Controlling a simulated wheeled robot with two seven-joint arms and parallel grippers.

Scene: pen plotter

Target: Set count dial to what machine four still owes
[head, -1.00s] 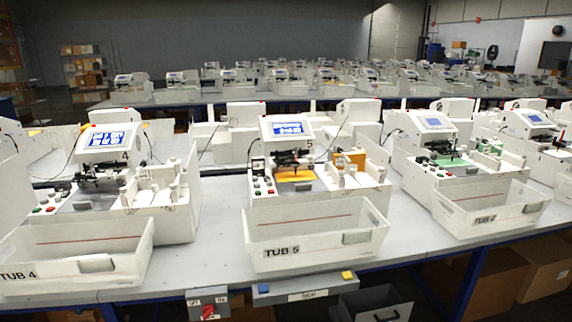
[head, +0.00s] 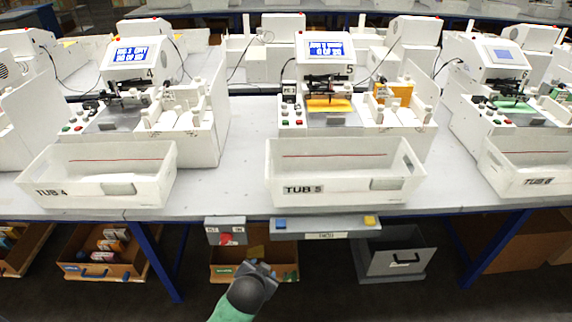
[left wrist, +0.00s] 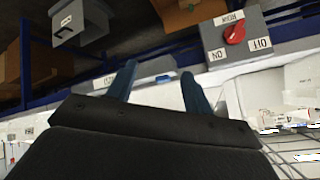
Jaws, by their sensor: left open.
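Machine four (head: 205,135) stands at the left, with a lit blue screen (head: 130,52) whose small text I cannot read surely. Its bin, marked TUB 4 (head: 75,180), stands in front. A grey box (head: 225,223) with a red knob (head: 226,239) hangs at the table's front edge. In the left wrist view the box (left wrist: 262,30) and red knob (left wrist: 235,34) show at upper right, beside ON and OFF labels. I cannot make out a count scale. My left gripper (head: 265,268) is open and empty, below and right of the knob; its fingers (left wrist: 158,82) are apart. My right gripper is not in view.
A grey panel (head: 300,232) with blue and yellow buttons is right of the knob box. TUB 5 (head: 345,187) stands above on the table (head: 225,190). Below are a brown box (head: 290,270), a grey drawer (head: 396,262) and blue table legs (head: 157,262).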

